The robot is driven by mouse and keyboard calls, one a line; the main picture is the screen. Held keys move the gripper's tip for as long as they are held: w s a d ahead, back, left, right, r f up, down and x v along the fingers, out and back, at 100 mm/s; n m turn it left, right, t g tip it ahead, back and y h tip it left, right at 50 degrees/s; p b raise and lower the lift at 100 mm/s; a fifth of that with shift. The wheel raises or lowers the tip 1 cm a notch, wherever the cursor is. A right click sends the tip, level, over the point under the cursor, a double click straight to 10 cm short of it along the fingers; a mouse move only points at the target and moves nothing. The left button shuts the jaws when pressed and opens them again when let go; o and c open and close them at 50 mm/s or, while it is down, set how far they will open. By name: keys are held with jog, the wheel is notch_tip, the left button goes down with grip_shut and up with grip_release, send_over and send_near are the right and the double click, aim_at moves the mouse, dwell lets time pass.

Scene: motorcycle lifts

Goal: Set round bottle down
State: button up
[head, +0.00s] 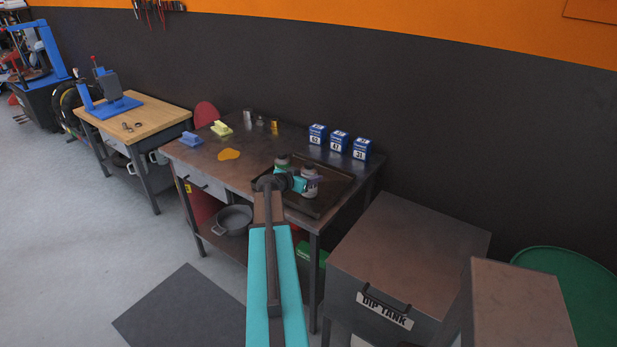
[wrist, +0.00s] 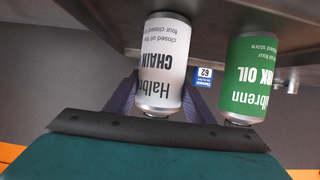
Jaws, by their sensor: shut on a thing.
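The round bottle, a white can lettered "Halbrenn CHAIN" (wrist: 165,60), sits between the two purple fingers of my gripper (wrist: 158,108) in the wrist view, which shows it upside down. In the head view the bottle (head: 310,190) is upright over the dark tray (head: 334,206) on the workbench, partly hidden by my gripper (head: 312,181). My gripper is shut on it. I cannot tell whether its base touches the tray. A green fork oil can (wrist: 250,75) stands beside it, apart from it; it also shows behind my wrist in the head view (head: 283,159).
Several blue numbered boxes (head: 339,141) stand at the bench's back right. An orange patch (head: 229,154), a blue item (head: 191,139), a yellow item (head: 221,128) and small containers (head: 248,117) occupy the left and back. A dip tank (head: 410,260) stands right of the bench.

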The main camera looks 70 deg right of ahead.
jog(key=o, duration=1.4)
jog(key=shift+c, duration=0.2)
jog(key=shift+r, duration=0.1)
jog(key=shift+w+a+r, duration=0.1)
jog(key=shift+a, duration=0.45)
jog(key=b+v, duration=0.4)
jog(key=v, duration=0.7)
jog(key=shift+d+r, duration=0.1)
